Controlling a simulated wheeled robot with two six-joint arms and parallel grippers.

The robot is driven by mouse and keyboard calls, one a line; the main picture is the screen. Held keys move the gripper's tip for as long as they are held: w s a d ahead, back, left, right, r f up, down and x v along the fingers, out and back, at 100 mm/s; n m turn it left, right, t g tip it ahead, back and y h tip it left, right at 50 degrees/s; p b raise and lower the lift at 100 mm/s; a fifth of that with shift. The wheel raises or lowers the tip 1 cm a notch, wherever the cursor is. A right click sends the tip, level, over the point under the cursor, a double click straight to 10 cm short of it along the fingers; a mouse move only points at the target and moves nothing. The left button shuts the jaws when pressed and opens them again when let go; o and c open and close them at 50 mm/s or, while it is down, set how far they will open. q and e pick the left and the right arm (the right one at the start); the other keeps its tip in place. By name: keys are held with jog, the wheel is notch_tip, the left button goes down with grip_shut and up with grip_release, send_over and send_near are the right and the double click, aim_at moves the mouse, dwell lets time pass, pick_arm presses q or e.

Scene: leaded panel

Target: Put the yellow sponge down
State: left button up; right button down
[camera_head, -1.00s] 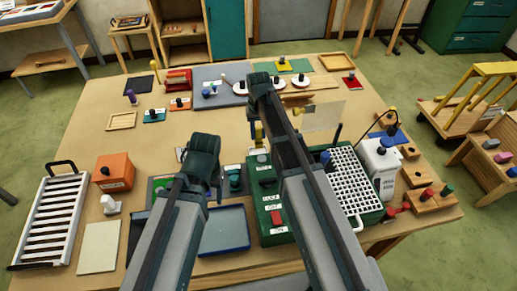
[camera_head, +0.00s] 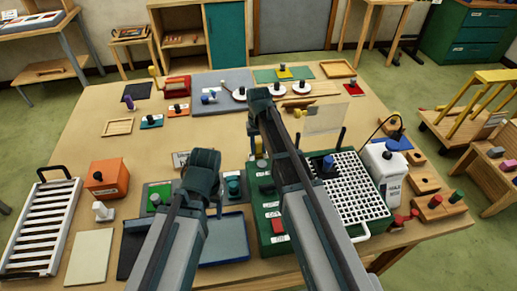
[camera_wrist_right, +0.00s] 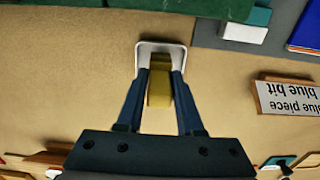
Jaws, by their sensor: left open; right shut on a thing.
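The yellow sponge (camera_wrist_right: 159,94) sits between the two fingers of my right gripper (camera_wrist_right: 161,76) in the right wrist view. The gripper is shut on it. A pale U-shaped piece shows at the fingertips, and bare table lies beyond. In the head view my right gripper (camera_head: 259,128) is over the middle of the table, behind the green machine. A small yellow part of the sponge (camera_head: 260,149) shows under it. I cannot tell whether the sponge touches the table. My left gripper (camera_head: 207,172) is open near the blue tray; its fingers are partly hidden.
The green machine (camera_head: 267,212) with a white grid (camera_head: 350,190) stands close in front of my right gripper. A white bottle (camera_head: 385,170), orange box (camera_head: 107,178) and blue tray (camera_head: 225,240) stand around. Bare wood table (camera_head: 205,135) lies left of the right gripper.

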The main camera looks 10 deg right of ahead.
pick_arm(q)
jog(key=shift+f, duration=0.2)
pick_arm(e)
jog(key=c, duration=1)
grip_release()
jog(key=shift+f, duration=0.15)
jog(key=o, duration=0.5)
jog(key=shift+c, duration=0.2)
pick_arm(q)
jog(key=shift+r, duration=0.1)
